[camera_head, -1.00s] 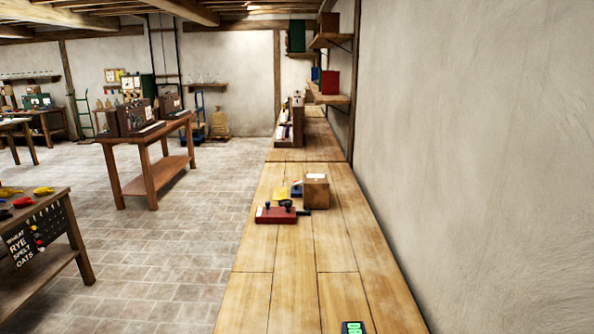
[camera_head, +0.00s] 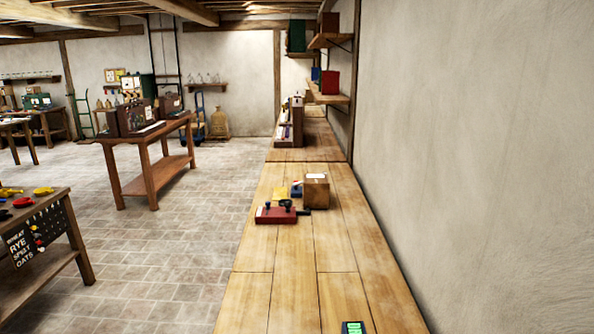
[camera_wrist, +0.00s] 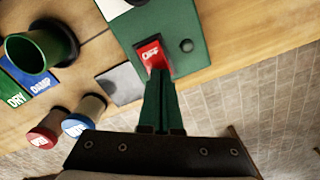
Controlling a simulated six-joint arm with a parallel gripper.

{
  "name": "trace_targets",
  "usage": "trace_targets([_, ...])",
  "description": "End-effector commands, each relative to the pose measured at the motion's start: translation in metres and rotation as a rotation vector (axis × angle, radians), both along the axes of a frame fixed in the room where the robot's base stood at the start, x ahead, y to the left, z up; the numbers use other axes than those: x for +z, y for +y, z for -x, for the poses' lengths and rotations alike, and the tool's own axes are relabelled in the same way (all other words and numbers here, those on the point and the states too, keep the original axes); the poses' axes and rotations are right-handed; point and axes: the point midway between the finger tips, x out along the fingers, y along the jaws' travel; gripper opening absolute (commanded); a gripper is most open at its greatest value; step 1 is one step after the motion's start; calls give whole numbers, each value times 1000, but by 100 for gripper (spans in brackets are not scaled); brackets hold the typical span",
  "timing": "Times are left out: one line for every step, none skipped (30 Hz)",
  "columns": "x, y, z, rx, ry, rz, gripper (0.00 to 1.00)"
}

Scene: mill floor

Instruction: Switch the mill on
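In the wrist view a green panel (camera_wrist: 190,22) lies under my gripper. My gripper does not show in the head view.
In the wrist view a green cup (camera_wrist: 40,50), blue label (camera_wrist: 36,82), red-topped jar (camera_wrist: 44,138), blue-topped jar (camera_wrist: 82,120) and grey plate (camera_wrist: 121,83) are left of the fingers. In the head view a red device (camera_head: 276,215) and box (camera_head: 316,190) stand on the bench (camera_head: 290,260).

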Motion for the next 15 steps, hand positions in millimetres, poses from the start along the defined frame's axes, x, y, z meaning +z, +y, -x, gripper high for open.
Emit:
trace_targets([-1, 0, 0, 0, 0, 1, 0])
trace_targets([-1, 0, 0, 0, 0, 1, 0])
trace_targets([-2, 0, 0, 0, 0, 1, 0])
trace_targets([-2, 0, 0, 0, 0, 1, 0])
trace_targets([-3, 0, 0, 0, 0, 1, 0])
trace_targets([-3, 0, 0, 0, 0, 0, 0])
trace_targets([-3, 0, 0, 0, 0, 0, 0])
trace_targets([-1, 0, 0, 0, 0, 0, 0])
trace_targets([2, 0, 0, 0, 0, 0, 0])
trace_targets([5, 0, 0, 0, 0, -1, 0])
trace_targets([9, 1, -1, 0, -2, -2, 0])
trace_targets([13, 0, 0, 0, -1, -2, 0])
trace_targets([17, 1, 0, 0, -1, -3, 0])
trace_targets([20, 0, 0, 0, -1, -3, 0])
trace_targets([25, 0, 0, 0, -1, -3, 0])
